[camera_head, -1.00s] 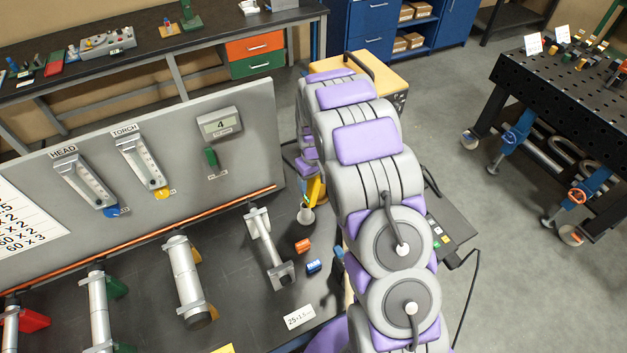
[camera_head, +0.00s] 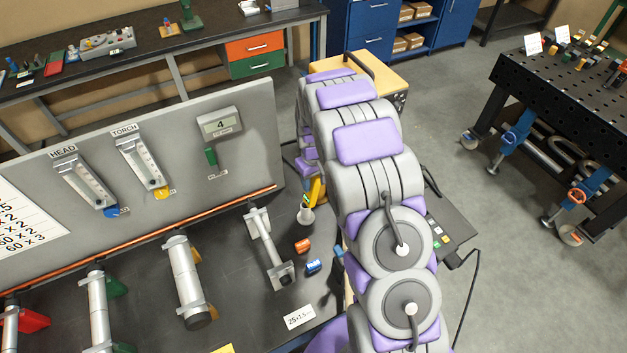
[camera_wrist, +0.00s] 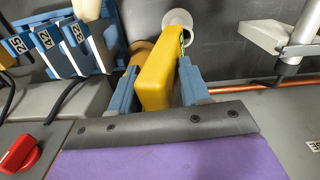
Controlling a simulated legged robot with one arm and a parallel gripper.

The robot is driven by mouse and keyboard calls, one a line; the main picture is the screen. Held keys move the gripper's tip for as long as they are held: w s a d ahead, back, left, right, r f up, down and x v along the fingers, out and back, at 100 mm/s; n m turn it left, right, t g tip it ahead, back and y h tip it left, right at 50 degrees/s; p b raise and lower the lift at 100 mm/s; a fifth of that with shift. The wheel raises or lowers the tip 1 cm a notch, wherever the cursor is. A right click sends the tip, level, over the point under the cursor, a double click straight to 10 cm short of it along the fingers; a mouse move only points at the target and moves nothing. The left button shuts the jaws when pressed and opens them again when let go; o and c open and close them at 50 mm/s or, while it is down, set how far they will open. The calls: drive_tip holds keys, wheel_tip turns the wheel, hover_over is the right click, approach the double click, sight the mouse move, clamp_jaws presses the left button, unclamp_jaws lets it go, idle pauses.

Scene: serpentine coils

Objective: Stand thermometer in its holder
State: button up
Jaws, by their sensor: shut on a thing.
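The thermometer, a yellow block-like body (camera_wrist: 158,76), is between the blue fingers of my gripper (camera_wrist: 158,92) in the wrist view. My gripper is shut on it. A strip of green shows at its right edge. A pale round cup (camera_wrist: 177,17), apparently the holder, shows just beyond its far end. In the head view the yellow body (camera_head: 318,190) is partly hidden by my arm, just above and beside the pale cup (camera_head: 306,215) on the dark bench. I cannot tell whether the thermometer touches the cup or enters it.
A blue rack (camera_wrist: 62,42) with labelled items and a red knob (camera_wrist: 20,154) are left in the wrist view. Orange (camera_head: 302,246) and blue (camera_head: 313,265) small pieces and a metal tube stand (camera_head: 266,247) are near the cup. A grey panel (camera_head: 240,165) rises behind.

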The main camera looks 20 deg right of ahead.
drive_tip(key=shift+a, duration=0.15)
clamp_jaws()
drive_tip(key=shift+r, duration=0.1)
